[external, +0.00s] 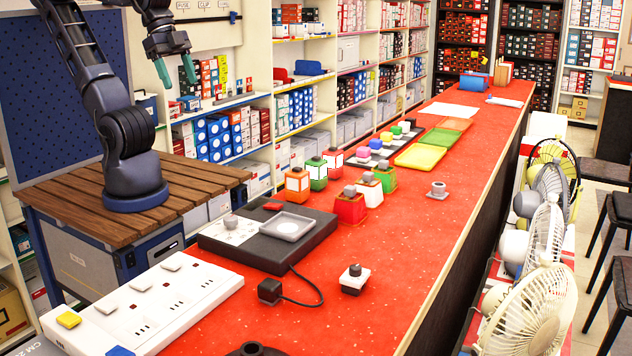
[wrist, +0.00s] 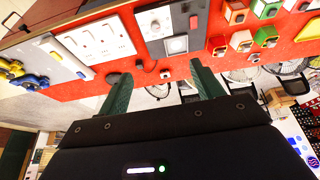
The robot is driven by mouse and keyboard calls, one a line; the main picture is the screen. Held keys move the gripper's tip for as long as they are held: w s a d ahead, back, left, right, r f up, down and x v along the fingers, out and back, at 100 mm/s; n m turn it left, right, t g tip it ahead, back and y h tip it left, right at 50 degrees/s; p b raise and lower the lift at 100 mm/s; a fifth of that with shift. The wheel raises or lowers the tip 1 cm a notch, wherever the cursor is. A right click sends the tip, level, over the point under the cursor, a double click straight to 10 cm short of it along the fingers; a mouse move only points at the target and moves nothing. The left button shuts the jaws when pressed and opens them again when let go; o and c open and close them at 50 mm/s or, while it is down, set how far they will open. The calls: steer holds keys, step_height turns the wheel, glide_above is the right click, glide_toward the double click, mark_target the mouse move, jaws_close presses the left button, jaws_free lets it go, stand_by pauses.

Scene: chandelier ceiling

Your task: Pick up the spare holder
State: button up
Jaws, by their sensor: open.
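Small lamp holders stand on the red counter (external: 330,240); I cannot tell for sure which is the spare one. One with a dark body, grey knob and white collar (external: 354,278) stands alone near the front. A grey one on a pale square base (external: 437,190) stands alone farther back at right. My gripper (external: 175,70) is open and empty, raised high at upper left, well away from the counter. In the wrist view my gripper's two green fingers (wrist: 160,88) are spread apart, with a small dark item (wrist: 165,74) seen beyond the gap.
A dark tester box (external: 262,245) with a grey square tray and cabled black plug (external: 270,290) sits mid-counter. A long white socket strip (external: 140,305) lies at front left. Several coloured boxes with knobs (external: 350,208) stand behind. Fans (external: 540,290) line the right side.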

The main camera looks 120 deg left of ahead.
steer(key=shift+w+r, duration=0.1)
steer(key=w+a+r+n+g, duration=0.15)
steer(key=w+a, duration=0.25)
steer(key=w, duration=0.5)
steer(key=w+a+r+n, duration=0.2)
steer(key=w+a+n, duration=0.15)
steer(key=w, duration=0.55)
steer(key=w+a+r+n, duration=0.2)
steer(key=w+a, duration=0.3)
steer(key=w, duration=0.4)
steer(key=n+g, duration=0.3)
steer(key=n, duration=0.7)
glide_above(439, 184)
steer(key=d, duration=0.1)
step_height(439, 184, down, 32)
steer(key=shift+w+d+f, duration=0.1)
steer(key=shift+f, duration=2.5)
steer(key=shift+w+d+f, duration=0.1)
steer(key=shift+f, duration=2.45)
steer(key=c, duration=1.1)
